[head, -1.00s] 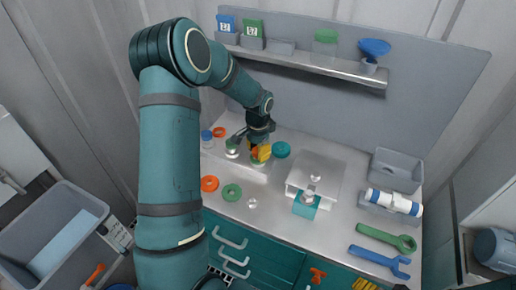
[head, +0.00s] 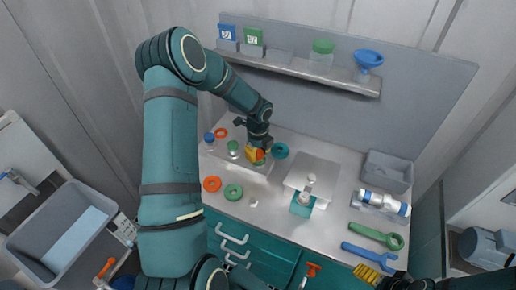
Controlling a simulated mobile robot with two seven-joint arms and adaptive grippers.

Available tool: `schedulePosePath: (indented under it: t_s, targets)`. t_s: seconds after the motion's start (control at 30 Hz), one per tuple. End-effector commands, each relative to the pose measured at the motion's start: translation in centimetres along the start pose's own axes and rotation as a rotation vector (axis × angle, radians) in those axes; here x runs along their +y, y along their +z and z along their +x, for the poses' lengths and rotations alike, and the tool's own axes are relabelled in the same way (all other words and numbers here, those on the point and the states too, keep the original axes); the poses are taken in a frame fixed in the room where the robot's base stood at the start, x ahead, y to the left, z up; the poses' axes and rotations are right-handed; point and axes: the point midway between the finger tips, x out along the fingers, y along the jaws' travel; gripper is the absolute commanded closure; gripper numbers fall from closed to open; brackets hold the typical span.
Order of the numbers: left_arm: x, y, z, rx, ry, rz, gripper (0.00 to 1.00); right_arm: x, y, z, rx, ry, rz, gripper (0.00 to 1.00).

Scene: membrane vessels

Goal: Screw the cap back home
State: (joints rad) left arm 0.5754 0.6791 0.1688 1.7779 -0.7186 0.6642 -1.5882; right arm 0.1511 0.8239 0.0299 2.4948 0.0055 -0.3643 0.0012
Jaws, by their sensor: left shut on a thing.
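My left gripper (head: 256,155), with yellow and orange fingers, reaches down at the back left of the worktop. It is shut on a small green piece (head: 258,163), apparently the cap, which the fingers mostly hide. I cannot make out its thread or how it sits on what is under it. A teal round part (head: 281,151) stands just right of the gripper. My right gripper (head: 372,273) shows only as yellow ribbed finger parts at the bottom right edge; its opening cannot be judged.
A blue-capped bottle (head: 209,138) and a green-topped one (head: 233,148) stand left of the gripper. Orange (head: 212,184) and green (head: 233,192) rings lie in front. A raised block (head: 314,172), a white-blue cylinder (head: 385,202) and wrenches (head: 376,236) occupy the right.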

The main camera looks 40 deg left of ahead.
Motion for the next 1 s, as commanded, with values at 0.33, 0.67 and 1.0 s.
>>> schedulePosePath:
  t_s: [0.33,0.67,1.0]
  targets:
    - [-0.1,0.0,0.0,-0.001,-0.002,0.068,0.78,-0.1,0.0,-0.4,0.000,-0.001,0.001,0.10]
    - [0.0,0.0,0.0,-0.001,0.000,0.066,0.28,-0.1,-0.1,-0.4,0.000,-0.001,0.001,0.10]
    - [0.0,0.0,-2.8,-0.001,0.000,0.065,0.28,-0.9,-0.3,-2.4,0.000,-0.001,0.001,0.10]
